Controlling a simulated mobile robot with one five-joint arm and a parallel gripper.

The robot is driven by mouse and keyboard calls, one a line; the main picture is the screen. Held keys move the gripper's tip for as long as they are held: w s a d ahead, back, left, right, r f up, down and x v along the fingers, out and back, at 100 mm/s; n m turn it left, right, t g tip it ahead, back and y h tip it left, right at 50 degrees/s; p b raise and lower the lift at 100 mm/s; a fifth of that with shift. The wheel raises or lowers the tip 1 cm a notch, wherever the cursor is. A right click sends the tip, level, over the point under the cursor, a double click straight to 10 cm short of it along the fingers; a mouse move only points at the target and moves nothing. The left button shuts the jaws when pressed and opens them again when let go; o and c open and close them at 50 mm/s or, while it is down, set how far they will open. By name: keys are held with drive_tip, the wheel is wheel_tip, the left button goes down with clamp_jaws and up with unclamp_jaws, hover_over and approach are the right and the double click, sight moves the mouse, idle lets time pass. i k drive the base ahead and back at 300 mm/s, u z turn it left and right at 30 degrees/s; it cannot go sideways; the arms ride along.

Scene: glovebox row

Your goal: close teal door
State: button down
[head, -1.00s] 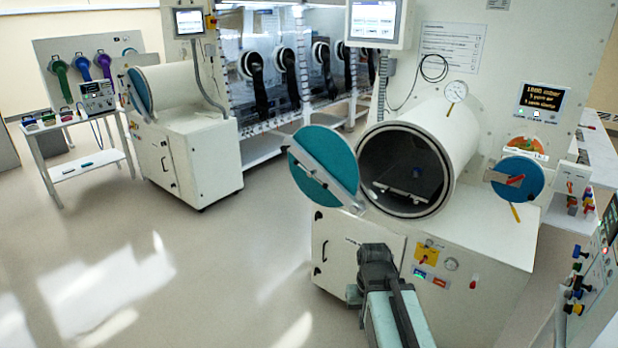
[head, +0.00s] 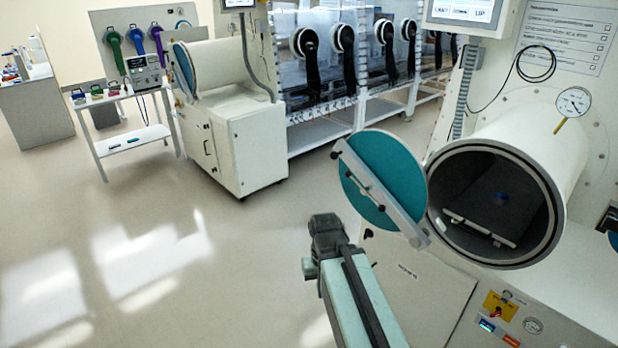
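The teal door (head: 382,182) is a round disc with a pale bar and dark knobs across its face. It stands swung open at the left side of the large round chamber (head: 572,142), whose dark mouth is uncovered. Inside the chamber is a dark tray (head: 492,207) with a small blue item on it. My gripper (head: 326,222) is at the dark end of my arm, in front of and below left of the door in the picture. It looks apart from the door. I see it from behind, and its fingers are hidden.
A white cabinet (head: 425,290) stands under the chamber. A smaller antechamber (head: 222,68) with a teal-blue disc sits on a white cabinet at the back left. A white cart (head: 130,112) holds small devices. The floor (head: 200,255) on the left is clear.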

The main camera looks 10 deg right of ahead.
sight(377, 157)
drive_tip(key=u, duration=0.65)
drive_tip(key=i, duration=1.1)
drive_tip(key=u, duration=0.75)
drive_tip(key=k, duration=0.9)
drive_tip(key=u, duration=0.2)
drive_tip(key=i, duration=0.9)
drive_tip(key=z, duration=0.1)
